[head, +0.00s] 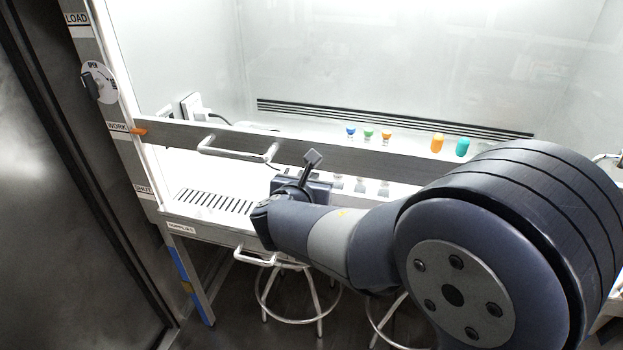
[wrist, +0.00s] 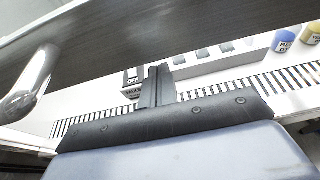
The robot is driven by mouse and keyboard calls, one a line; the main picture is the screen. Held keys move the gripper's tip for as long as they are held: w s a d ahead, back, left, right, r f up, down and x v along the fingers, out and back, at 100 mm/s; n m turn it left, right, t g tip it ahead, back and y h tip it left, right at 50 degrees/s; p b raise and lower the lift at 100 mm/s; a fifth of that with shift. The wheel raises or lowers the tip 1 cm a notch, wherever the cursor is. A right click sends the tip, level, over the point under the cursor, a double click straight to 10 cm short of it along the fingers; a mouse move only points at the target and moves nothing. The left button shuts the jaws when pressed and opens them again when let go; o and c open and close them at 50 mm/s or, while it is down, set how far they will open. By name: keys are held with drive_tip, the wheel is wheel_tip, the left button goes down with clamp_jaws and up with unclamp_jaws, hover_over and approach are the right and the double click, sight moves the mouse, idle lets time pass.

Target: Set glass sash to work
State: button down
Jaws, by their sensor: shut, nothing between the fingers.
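The glass sash has a dark bottom bar (head: 345,158) with a white handle (head: 238,149) on its left part. An orange pointer (head: 138,131) at the bar's left end is level with the WORK label (head: 117,127) on the left post. LOAD (head: 77,18) is above and SHUT (head: 143,189) below. My gripper (head: 312,157) is shut and empty, right of the handle and near the bar's lower edge. In the wrist view, the bar (wrist: 150,40) crosses above my fingers (wrist: 158,77), and the handle (wrist: 30,85) is at left. I cannot tell whether the fingers touch the bar.
A round OPEN dial (head: 98,82) with a dark knob is on the left post. Coloured-capped vials (head: 437,143) stand inside the cabinet. A small OFF box (wrist: 134,79) is behind my fingers. A drawer handle (head: 265,259) and a stool (head: 297,300) are below the worktop.

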wheel_tip(320, 180, down, 4)
drive_tip(key=b, duration=0.4)
drive_tip(key=p+v, duration=0.1)
drive_tip(key=v, duration=0.9)
drive_tip(key=shift+p, duration=0.35)
drive_tip(key=x, duration=1)
drive_tip(key=shift+r+p, duration=1.3)
drive_tip(key=shift+r, duration=0.7)
drive_tip(key=shift+f, duration=0.1)
